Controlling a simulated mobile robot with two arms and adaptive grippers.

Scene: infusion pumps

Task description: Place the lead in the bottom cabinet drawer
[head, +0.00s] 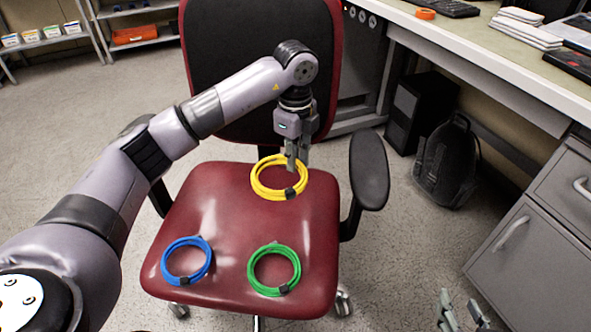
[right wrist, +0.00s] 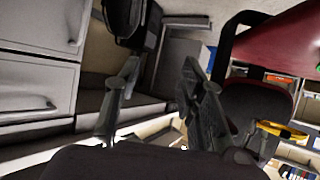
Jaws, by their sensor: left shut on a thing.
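A coiled yellow lead (head: 262,182) is at the back of the red chair seat, with a dark clip at its front. My left gripper (head: 297,166) points down and is shut on the coil's right side. I cannot tell whether the coil still touches the seat. The yellow lead also shows at the right of the right wrist view (right wrist: 281,131). A blue lead (head: 187,260) and a green lead (head: 274,270) lie on the seat nearer the front. My right gripper (head: 462,318) is open and empty, low at the right. The grey cabinet's bottom drawer (head: 530,262) is shut.
The chair's right armrest (head: 369,170) stands beside the seat. A white desk (head: 490,50) runs along the right, with a black backpack (head: 447,162) and computer tower (head: 418,108) below it. The floor between chair and cabinet is clear.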

